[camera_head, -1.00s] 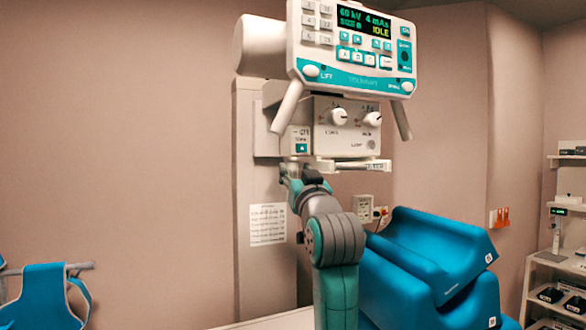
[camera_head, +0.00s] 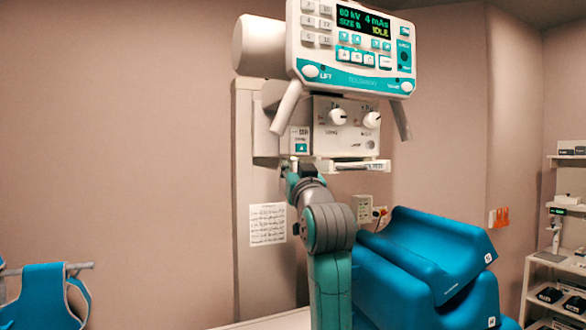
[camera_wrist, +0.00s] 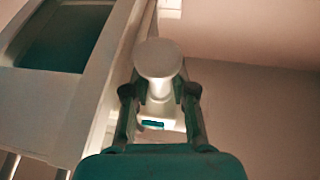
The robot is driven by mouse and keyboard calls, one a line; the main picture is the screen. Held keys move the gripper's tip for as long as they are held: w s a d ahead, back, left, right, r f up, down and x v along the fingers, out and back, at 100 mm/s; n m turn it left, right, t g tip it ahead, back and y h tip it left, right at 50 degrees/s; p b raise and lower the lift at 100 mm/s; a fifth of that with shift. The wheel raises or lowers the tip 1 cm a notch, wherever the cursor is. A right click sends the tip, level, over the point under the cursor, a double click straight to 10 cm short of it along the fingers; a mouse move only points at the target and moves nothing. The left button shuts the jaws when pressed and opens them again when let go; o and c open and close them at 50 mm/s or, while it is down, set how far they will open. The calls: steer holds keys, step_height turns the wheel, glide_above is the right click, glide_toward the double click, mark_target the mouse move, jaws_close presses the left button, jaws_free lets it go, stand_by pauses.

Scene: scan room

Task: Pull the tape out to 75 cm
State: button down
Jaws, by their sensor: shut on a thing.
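A small white tape housing (camera_head: 297,141) with a teal label sits on the lower left of the white X-ray head's box (camera_head: 343,130). Its small readout is too blurred to read. My gripper (camera_wrist: 158,92) is just below this housing, mostly hidden by my arm in the head view. In the wrist view its two fingers are closed on a pale round-ended piece, which looks like the tape's pull (camera_wrist: 158,58). A white part with a teal label (camera_wrist: 152,124) shows between the fingers. I cannot make out any length of tape band.
The control panel (camera_head: 352,45) with two handles hangs above. In the wrist view a dark window (camera_wrist: 65,35) in a pale frame fills the upper left. Blue padded supports (camera_head: 430,255) stand at the lower right. A printed sheet (camera_head: 267,224) hangs behind.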

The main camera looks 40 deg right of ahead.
step_height(320, 180, down, 42)
steer(key=shift+f, duration=0.1)
stand_by(0.3)
steer(key=c, duration=1)
jaws_free()
steer(key=shift+c, duration=0.2)
steer(key=shift+s, duration=0.1)
steer(key=v, duration=1.1)
steer(key=shift+s+a, duration=0.2)
steer(key=shift+s, duration=0.15)
steer(key=shift+f, duration=0.1)
